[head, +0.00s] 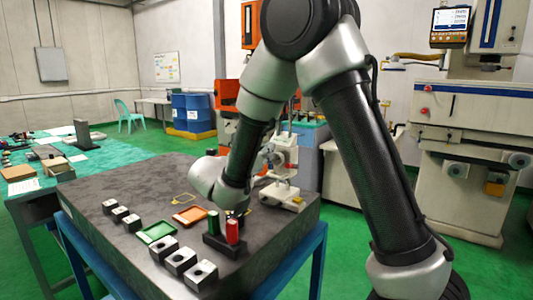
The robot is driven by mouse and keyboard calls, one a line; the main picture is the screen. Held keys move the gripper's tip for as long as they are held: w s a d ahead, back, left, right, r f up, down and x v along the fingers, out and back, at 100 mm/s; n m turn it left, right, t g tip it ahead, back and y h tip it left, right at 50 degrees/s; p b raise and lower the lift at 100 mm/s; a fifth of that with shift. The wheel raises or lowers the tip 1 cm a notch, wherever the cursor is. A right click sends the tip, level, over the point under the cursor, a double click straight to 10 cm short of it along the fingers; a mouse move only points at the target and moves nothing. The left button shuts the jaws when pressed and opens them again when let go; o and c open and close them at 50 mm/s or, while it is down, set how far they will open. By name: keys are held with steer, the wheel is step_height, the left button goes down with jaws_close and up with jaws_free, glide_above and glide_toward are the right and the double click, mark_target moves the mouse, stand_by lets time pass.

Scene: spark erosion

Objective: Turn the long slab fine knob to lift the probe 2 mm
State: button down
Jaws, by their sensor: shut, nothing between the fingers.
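The long dark slab (115,185) rests on a blue frame. A pale stand (285,157) with a flat base (283,196) stands near its far right side, partly hidden by my arm. The fine knob and the probe tip are too small or too hidden to make out. My arm reaches down over the slab, and my gripper (238,213) shows only as a small dark shape below the wrist, left of the stand's base and behind the red cylinder. It looks shut and empty. I cannot tell whether it touches anything.
A dark holder (222,246) carries a green cylinder (214,221) and a red cylinder (232,232) close to my gripper. A green tray (157,232), an orange tray (190,215) and several metal blocks (181,261) lie on the slab. A machine (465,150) stands at right.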

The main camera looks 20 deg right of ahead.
steer(key=shift+s+d+r, duration=0.25)
steer(key=shift+s+d, duration=0.2)
steer(key=shift+d, duration=0.25)
steer(key=shift+s+d+h, duration=0.1)
steer(key=shift+h, duration=0.2)
steer(key=shift+s+d+f, duration=0.1)
steer(key=shift+s+d, duration=0.25)
steer(key=shift+s, duration=0.25)
steer(key=shift+d+r, duration=0.1)
steer(key=shift+r, duration=0.2)
steer(key=v, duration=0.6)
steer(key=shift+d, duration=0.1)
